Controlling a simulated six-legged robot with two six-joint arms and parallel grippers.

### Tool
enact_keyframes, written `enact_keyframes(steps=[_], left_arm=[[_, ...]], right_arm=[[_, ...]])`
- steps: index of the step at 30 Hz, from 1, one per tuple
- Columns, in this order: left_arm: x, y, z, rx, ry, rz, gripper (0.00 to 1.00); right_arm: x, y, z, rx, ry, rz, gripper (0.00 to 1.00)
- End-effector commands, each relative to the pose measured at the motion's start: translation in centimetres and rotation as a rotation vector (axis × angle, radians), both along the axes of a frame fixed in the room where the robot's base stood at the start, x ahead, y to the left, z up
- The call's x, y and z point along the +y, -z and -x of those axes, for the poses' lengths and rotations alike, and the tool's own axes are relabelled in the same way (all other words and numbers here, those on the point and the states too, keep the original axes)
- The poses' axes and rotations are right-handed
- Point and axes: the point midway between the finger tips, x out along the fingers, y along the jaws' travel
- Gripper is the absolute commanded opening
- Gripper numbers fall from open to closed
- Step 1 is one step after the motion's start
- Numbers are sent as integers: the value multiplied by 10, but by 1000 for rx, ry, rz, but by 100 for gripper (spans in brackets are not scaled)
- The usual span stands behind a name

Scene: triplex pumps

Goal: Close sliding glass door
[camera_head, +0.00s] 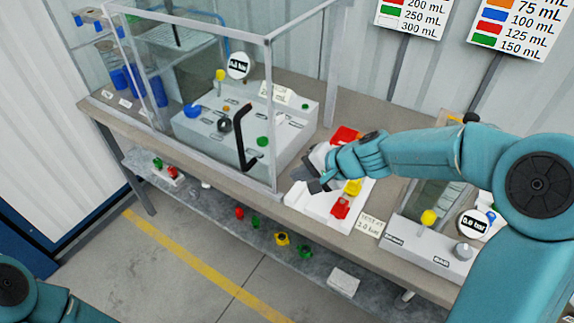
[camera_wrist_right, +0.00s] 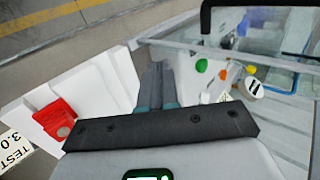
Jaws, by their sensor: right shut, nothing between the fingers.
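A glass enclosure with a pale metal frame (camera_head: 272,110) stands on the bench. A black bar handle (camera_head: 241,140) is on its front glass, near the right corner. I cannot tell exactly how far the sliding glass door stands open. The handle also shows at the top right of the right wrist view (camera_wrist_right: 206,18). My right gripper (camera_head: 317,184) is shut and empty, to the right of the enclosure's front corner and apart from the handle, above a white tray (camera_head: 303,199). Its fingers show closed together in the wrist view (camera_wrist_right: 157,84). My left gripper is out of view.
Inside the enclosure is a grey pump panel (camera_head: 205,133) with coloured knobs and a gauge. The white tray holds red and yellow parts. A second pump unit (camera_head: 425,250) stands at the right. A lower shelf (camera_head: 215,215) carries small coloured parts. The floor in front is clear.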

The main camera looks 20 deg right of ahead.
Motion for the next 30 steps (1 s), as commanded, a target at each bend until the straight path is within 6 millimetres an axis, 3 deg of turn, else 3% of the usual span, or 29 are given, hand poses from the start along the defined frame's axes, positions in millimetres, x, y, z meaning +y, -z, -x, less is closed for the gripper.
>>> enact_keyframes(steps=[1,9,30], left_arm=[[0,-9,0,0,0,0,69],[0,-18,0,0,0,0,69],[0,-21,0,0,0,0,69]], right_arm=[[7,-6,-8,0,-6,0,0],[22,-3,-32,-1,-1,-1,0],[30,-3,-44,-1,-4,0,0]])
